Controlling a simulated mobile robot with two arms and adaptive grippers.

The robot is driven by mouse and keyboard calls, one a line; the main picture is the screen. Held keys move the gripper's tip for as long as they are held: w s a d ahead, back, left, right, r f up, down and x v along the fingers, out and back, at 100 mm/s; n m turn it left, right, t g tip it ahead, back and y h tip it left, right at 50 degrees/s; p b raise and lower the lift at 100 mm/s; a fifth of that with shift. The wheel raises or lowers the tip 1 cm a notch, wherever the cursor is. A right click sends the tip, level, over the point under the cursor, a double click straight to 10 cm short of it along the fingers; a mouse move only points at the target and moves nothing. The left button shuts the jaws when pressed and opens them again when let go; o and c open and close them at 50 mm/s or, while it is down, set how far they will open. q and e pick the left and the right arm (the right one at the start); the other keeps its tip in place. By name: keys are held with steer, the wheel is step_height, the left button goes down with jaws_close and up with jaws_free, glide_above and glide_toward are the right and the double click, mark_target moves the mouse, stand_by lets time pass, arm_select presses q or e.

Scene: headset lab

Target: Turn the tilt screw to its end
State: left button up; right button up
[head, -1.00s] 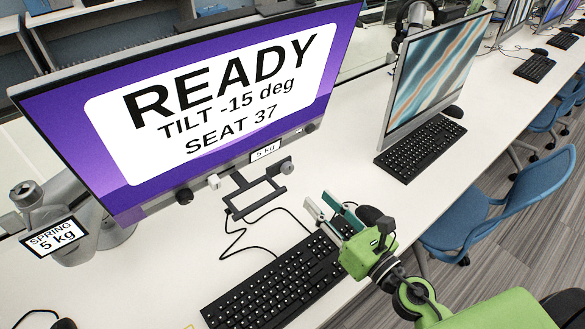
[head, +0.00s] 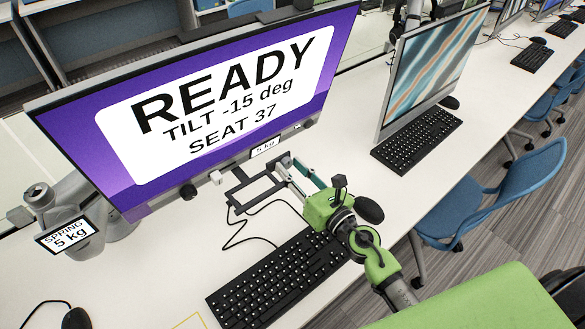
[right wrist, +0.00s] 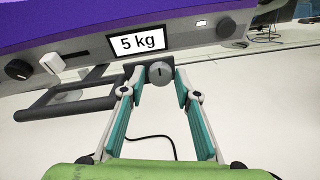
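The monitor (head: 120,190) shows READY, TILT -15 deg and SEAT 37. A grey round screw head with a slot (right wrist: 160,73), which looks like the tilt screw, sits below the monitor's lower edge beside the 5 kg label (right wrist: 138,43). My right gripper (right wrist: 158,84) is open, with one finger on each side of the screw head; whether either finger touches it I cannot tell. In the head view my right gripper (head: 290,170) reaches the screw from the front right and partly hides it. My left gripper is not in view.
A dark frame-shaped handle (right wrist: 66,108) juts out left of the screw. A black knob (head: 188,191) and a white slider (head: 215,177) are on the monitor's lower edge. A keyboard (head: 275,278) lies in front; a second monitor (head: 436,60) stands to the right.

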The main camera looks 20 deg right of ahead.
steer(key=c, duration=0.8)
